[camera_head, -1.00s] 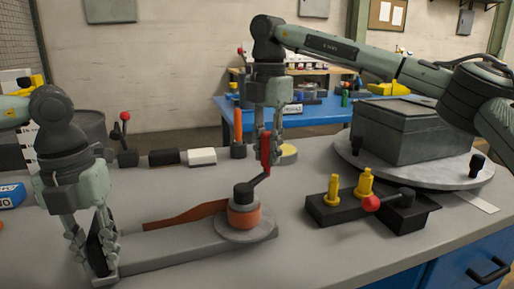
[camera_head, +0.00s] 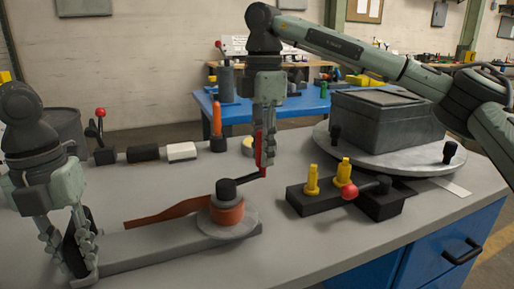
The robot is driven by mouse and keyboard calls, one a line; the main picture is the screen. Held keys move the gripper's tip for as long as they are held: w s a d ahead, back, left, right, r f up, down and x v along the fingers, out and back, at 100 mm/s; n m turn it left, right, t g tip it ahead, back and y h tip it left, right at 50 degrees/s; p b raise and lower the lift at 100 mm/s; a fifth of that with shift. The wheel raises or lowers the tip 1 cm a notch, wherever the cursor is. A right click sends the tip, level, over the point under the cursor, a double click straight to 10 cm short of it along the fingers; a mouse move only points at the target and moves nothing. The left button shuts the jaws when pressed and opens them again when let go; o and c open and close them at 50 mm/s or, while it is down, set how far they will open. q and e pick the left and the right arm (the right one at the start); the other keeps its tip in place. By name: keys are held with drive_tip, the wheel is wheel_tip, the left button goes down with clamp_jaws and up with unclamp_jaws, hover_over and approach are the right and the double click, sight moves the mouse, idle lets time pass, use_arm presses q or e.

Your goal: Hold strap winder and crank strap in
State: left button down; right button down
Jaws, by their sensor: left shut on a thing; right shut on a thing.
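The strap winder (camera_head: 165,247) is a long grey bar lying on the bench, with a round grey disc at its right end. On the disc sits an orange-brown spool (camera_head: 227,212) with a black hub. A brown-orange strap (camera_head: 165,216) runs left from the spool behind the bar. My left gripper (camera_head: 78,248) is shut on the black upright grip (camera_head: 76,243) at the bar's left end. A black crank arm (camera_head: 246,179) reaches right from the hub to an upright red handle (camera_head: 258,150). My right gripper (camera_head: 264,160) is shut on that handle from above.
Right of the winder stands a black fixture (camera_head: 318,205) with yellow pegs and a red-knobbed lever (camera_head: 350,193). Behind it, a grey box (camera_head: 385,120) sits on a round turntable (camera_head: 335,150). Black and white blocks (camera_head: 182,152) line the back edge. The bench front is clear.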

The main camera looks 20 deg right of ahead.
drive_tip(key=shift+a, duration=0.15)
idle(0.7)
drive_tip(key=c, duration=1.3)
unclamp_jaws()
wheel_tip(320, 180, up, 12)
